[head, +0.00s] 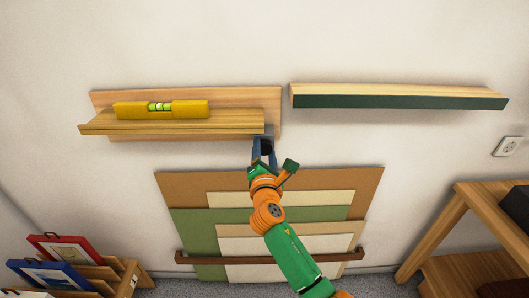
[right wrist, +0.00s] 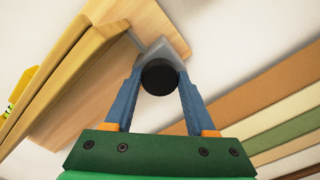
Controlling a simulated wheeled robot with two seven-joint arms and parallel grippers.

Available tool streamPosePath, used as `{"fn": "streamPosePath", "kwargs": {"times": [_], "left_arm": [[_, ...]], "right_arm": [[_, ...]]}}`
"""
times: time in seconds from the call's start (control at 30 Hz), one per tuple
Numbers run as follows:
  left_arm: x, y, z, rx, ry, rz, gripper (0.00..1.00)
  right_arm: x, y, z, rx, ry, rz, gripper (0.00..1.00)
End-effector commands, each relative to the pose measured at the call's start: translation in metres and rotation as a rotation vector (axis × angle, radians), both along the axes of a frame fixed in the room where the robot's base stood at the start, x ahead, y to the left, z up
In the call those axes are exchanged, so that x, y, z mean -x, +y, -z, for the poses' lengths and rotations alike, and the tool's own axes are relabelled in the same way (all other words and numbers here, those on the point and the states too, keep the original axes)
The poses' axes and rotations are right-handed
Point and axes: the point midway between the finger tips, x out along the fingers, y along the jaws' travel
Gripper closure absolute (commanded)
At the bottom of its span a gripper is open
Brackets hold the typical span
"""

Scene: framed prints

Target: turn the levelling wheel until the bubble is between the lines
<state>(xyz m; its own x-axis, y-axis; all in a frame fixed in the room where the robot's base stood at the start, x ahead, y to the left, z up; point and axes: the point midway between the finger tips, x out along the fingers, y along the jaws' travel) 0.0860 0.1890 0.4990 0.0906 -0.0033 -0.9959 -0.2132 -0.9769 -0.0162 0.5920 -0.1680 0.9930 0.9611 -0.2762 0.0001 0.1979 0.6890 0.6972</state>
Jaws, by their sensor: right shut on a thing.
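A yellow spirit level (head: 188,108) lies on the wooden shelf (head: 225,124) at the left of the head view. Its green vial (head: 160,106) shows dark lines, but it is too small to tell where the bubble sits between them. The black levelling wheel (right wrist: 160,76) is on a grey bracket (right wrist: 165,48) under the shelf's right end. My right gripper (right wrist: 158,82) comes from below and is shut on the wheel, one blue finger on each side. In the head view the wheel (head: 266,148) is partly hidden by the fingers. My left gripper is out of view.
A second shelf with a dark green front (head: 400,102) hangs at the right. Flat boards (head: 190,225) lean on the wall below, behind a brown rail (head: 200,259). Framed prints (head: 62,248) stand in a rack at lower left. A wooden table (head: 480,195) is at right.

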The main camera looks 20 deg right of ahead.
Motion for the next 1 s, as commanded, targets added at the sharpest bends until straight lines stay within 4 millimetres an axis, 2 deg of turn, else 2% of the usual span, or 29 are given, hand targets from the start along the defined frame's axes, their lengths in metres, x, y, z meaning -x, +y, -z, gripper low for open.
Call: {"fn": "streamPosePath", "kwargs": {"times": [0.47,0.5,0.6,0.87,1.0], "left_arm": [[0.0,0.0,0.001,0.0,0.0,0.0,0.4],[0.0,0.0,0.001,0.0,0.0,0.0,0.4],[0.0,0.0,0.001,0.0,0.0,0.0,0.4],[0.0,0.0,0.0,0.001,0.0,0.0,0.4],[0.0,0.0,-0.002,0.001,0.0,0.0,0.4]], "right_arm": [[0.0,0.0,0.003,-0.014,0.002,0.0,1.0],[0.0,0.0,0.003,-0.014,0.002,0.0,0.42],[0.0,0.0,0.002,-0.014,0.002,0.0,0.15],[0.0,0.0,0.001,-0.013,-0.001,0.0,0.15],[0.01,0.003,0.001,-0.013,-0.002,-0.001,0.15]]}}
